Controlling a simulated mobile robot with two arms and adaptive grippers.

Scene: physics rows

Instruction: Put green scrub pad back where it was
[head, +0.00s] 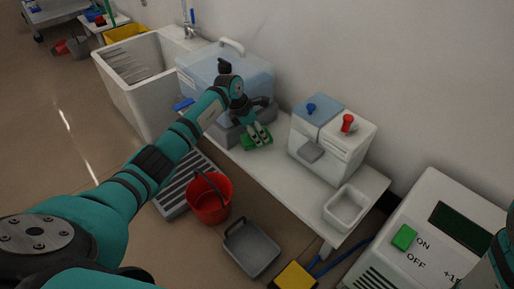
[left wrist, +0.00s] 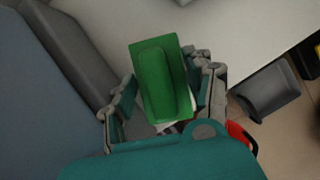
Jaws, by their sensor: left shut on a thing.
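The green scrub pad (head: 257,140) is between the fingers of my left gripper (head: 258,134), over the white table near the grey base of the blue-lidded box. In the left wrist view the green scrub pad (left wrist: 162,80) is a green rectangle with a raised oblong middle, and the fingers of my left gripper (left wrist: 168,100) stand on both sides of it. My left gripper is shut on the pad. I cannot tell whether the pad touches the table. My right gripper is not in view; only a bit of my right arm shows at the right edge.
The white table (head: 265,168) holds a blue-lidded box (head: 222,75), a two-part dispenser (head: 330,135) and a white tray (head: 346,207). A red bucket (head: 209,200) and a grey pan (head: 251,249) are below the front edge. A white sink (head: 135,85) stands left.

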